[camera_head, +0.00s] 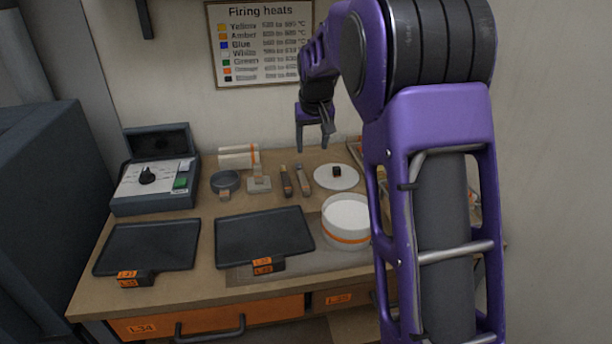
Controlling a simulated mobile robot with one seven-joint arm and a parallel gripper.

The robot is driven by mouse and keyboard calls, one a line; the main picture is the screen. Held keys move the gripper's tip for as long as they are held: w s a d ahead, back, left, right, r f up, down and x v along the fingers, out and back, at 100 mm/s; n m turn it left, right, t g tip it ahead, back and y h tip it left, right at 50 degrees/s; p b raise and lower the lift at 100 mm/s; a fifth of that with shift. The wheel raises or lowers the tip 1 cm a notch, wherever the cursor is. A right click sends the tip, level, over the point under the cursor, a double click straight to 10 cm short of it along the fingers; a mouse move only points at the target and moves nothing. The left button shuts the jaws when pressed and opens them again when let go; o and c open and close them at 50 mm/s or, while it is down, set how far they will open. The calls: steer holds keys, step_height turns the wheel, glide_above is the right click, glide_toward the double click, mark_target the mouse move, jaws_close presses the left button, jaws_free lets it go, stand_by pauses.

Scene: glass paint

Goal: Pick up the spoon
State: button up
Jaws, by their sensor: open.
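I cannot pick out a spoon for certain. My gripper (314,145) points down above the back of the table, above and slightly right of these tools. Its fingers are apart and nothing shows between them. My purple arm hides the right part of the table.
A white lid (346,184) with a black knob lies right of the tools, behind a white tub (346,238) with an orange band. A dark round dish (225,180) is to the left. Two dark trays (150,245) (262,235) fill the front. A control box (150,205) stands at left.

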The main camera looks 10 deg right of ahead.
steer(key=w, duration=0.1)
glide_above(303, 180)
steer(key=s, duration=0.3)
step_height(303, 180, down, 11)
steer(key=shift+d+f, duration=0.1)
steer(key=shift+d, duration=0.05)
steer(key=shift+x, duration=2.6)
steer(key=shift+w, duration=0.2)
jaws_close()
